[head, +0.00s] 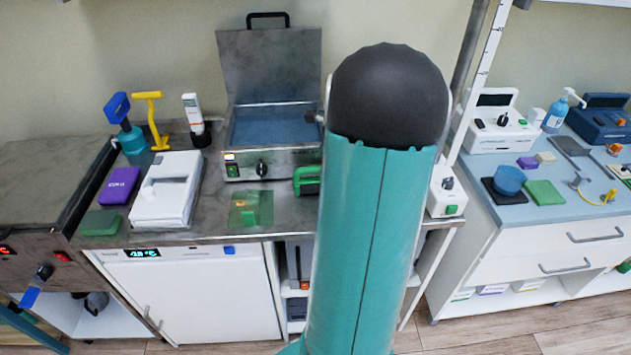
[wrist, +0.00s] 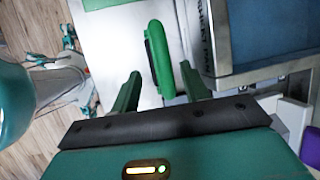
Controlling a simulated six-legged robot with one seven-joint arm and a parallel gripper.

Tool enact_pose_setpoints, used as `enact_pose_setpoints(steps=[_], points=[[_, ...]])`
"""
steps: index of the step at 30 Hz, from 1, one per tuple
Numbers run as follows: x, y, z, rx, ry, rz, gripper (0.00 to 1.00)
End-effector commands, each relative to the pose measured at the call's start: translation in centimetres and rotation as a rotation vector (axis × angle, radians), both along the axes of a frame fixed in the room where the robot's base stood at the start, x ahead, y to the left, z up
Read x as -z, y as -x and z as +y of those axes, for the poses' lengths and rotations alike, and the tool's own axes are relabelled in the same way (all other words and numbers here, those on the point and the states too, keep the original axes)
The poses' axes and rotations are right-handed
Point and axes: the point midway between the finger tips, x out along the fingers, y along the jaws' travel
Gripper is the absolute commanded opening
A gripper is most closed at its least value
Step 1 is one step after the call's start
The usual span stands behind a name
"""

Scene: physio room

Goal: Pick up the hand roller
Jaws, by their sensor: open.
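A green-handled object with a dark strip along one side, which looks like the hand roller, (wrist: 162,50) lies on the counter beside the steel bath in the wrist view. In the head view the hand roller (head: 307,181) shows at the bath's front right corner, partly hidden by my arm. My gripper (wrist: 161,72) is open, with one green finger on either side of the roller's near end. I cannot tell how far above it the fingers are. No grip on it shows. My gripper is hidden behind my arm in the head view.
The steel bath (head: 285,165) with a raised lid stands close beside the roller, near my right finger in the wrist view. A green pad (head: 250,217) lies in front of the bath. A white box (head: 167,190) and a purple block (head: 119,186) stand to the left.

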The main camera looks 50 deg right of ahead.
Motion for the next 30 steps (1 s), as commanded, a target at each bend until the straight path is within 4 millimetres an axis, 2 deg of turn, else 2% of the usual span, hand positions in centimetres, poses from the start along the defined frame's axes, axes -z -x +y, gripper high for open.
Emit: enact_pose_setpoints(steps=[12,20,23,27,30], points=[[4.4,-2.4,0.3,0.000,-0.002,0.001,0.45],[4.7,-2.6,0.3,-0.001,0.001,-0.001,0.45],[4.7,-2.6,0.3,-0.001,0.000,0.000,0.29],[4.7,-2.6,0.3,-0.001,0.000,0.000,0.02],[4.7,-2.6,0.3,-0.001,0.001,-0.001,0.00]])
